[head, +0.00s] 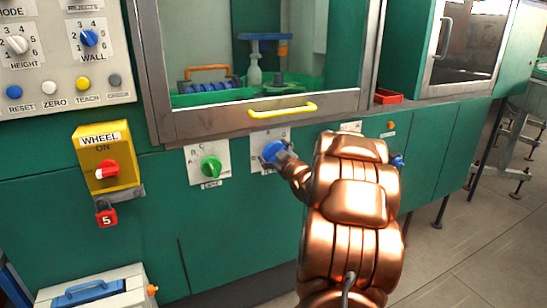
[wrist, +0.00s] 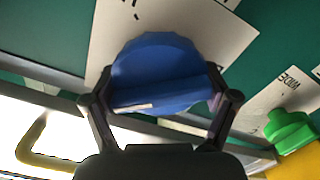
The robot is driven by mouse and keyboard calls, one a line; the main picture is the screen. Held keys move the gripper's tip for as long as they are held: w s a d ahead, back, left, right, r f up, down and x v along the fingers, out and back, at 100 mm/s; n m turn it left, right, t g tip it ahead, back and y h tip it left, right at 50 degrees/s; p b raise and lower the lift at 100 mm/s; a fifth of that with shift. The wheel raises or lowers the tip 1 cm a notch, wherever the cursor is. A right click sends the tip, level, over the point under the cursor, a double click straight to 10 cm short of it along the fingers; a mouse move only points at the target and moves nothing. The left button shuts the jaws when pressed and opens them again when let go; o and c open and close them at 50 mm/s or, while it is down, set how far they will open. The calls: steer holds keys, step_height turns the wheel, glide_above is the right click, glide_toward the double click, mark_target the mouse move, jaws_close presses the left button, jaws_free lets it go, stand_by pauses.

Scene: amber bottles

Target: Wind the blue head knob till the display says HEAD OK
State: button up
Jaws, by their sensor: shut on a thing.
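The blue head knob (head: 273,151) sits on a white plate (head: 257,138) on the green machine front, below the glass door. My gripper (head: 285,157) is at the knob, at the end of my copper arm. In the wrist view the knob (wrist: 158,72) fills the space between the two dark fingers, and my gripper (wrist: 160,104) is shut on it. A pale mark shows on the knob's ridge. The plate's lettering is mostly hidden. No display reading HEAD OK is legible in either view.
A green knob (head: 211,167) is left of the blue one. A yellow WHEEL switch box (head: 106,158) with a red knob is further left. The door's yellow handle (head: 283,110) is just above. A panel (head: 62,60) with knobs and buttons is upper left. Floor is free at right.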

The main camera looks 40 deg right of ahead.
steer(key=o, duration=1)
steer(key=shift+c, duration=0.2)
steer(key=v, duration=1.2)
steer(key=shift+a, duration=0.1)
